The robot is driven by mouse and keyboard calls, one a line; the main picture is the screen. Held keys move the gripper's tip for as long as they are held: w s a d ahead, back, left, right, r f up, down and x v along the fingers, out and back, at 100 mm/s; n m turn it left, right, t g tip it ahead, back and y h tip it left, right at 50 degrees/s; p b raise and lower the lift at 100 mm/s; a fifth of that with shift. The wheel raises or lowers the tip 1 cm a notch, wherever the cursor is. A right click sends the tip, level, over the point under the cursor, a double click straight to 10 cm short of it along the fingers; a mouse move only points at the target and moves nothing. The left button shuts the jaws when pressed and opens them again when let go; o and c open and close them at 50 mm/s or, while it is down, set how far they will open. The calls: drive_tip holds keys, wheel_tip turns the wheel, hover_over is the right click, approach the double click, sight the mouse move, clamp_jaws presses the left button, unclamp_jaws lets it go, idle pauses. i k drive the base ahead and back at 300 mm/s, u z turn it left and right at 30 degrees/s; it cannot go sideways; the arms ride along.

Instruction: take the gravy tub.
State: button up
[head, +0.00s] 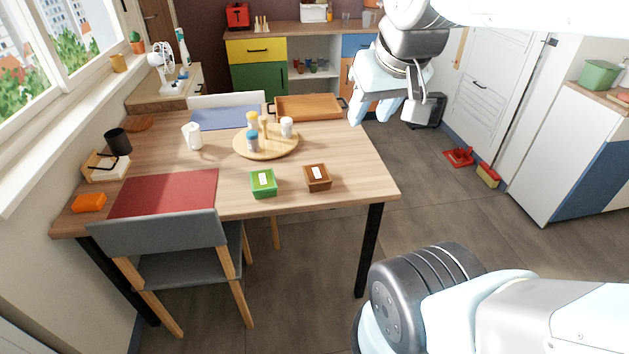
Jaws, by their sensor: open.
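A small brown tub (317,177) with a white label stands on the wooden table near its front right edge. It fits the gravy tub, but the label is too small to read. A similar green tub (263,183) with a white label stands just left of it, apart from it. My gripper (383,119) hangs in the upper right of the head view, fingers down, open and empty. In the picture it is above and to the right of the brown tub, apart from it.
A round board (281,150) with several shakers stands behind the tubs. A wooden tray (290,112) lies at the table's back right. A red mat (150,195) lies front left, with a grey chair (160,236) before it. The table right of the brown tub is clear.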

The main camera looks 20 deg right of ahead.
sight(317, 178)
drive_tip(key=z, duration=0.65)
drive_tip(key=k, duration=0.1)
drive_tip(key=z, duration=0.55)
drive_tip(key=i, duration=0.7)
drive_tip(key=u, duration=0.5)
